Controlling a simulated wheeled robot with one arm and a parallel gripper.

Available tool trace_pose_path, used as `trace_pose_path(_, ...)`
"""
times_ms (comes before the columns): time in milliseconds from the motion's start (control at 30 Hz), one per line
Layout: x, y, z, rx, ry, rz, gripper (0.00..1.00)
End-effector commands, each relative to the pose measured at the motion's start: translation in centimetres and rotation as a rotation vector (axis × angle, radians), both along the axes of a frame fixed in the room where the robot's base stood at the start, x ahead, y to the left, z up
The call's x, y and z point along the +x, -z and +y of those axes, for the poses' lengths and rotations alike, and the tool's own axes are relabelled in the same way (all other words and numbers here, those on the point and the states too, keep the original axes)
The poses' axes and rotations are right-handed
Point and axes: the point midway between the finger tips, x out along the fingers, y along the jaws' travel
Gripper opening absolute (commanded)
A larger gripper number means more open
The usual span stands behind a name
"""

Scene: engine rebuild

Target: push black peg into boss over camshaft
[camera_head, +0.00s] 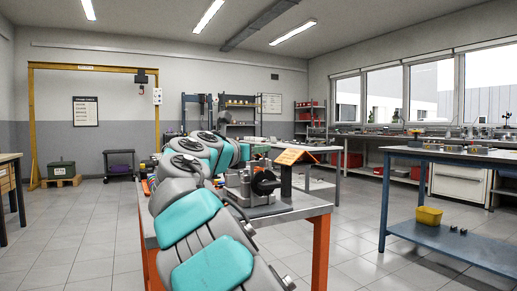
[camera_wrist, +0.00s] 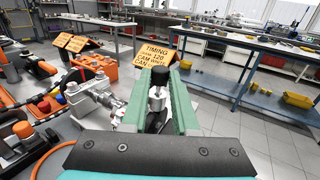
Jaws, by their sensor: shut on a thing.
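My gripper (camera_wrist: 160,100) shows in the wrist view as two green fingers, shut on a narrow piece with a black top (camera_wrist: 160,76) and a silver body, which I take to be the black peg. A dark part lies lower between the fingers. In the head view my gripper is small and mostly behind my own arm. A grey metal engine assembly (camera_head: 245,190) with a black round wheel (camera_head: 264,182) stands on the bench there. Grey metal parts (camera_wrist: 85,98) show left of the fingers in the wrist view. I cannot make out the boss or the camshaft clearly.
An orange sign reading TIMING (camera_wrist: 157,55) stands just beyond the fingertips. Another orange sign (camera_wrist: 75,43), an orange box (camera_wrist: 95,68) and black-and-orange tools (camera_wrist: 22,140) are to the left. A blue workbench (camera_head: 445,152) stands apart at right, with clear floor between.

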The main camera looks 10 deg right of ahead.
Motion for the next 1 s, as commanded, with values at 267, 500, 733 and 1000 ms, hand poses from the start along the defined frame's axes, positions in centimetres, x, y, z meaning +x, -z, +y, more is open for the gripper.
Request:
trace_pose_path(267,0.0,0.3,0.0,0.0,-0.001,-0.001,0.0)
trace_pose_path(500,0.0,0.6,0.1,-0.001,-0.001,-0.001,0.0)
trace_pose_path(733,0.0,1.0,0.1,-0.001,-0.001,-0.001,0.0)
trace_pose_path(1000,0.0,1.3,0.0,-0.001,-0.001,-0.001,0.0)
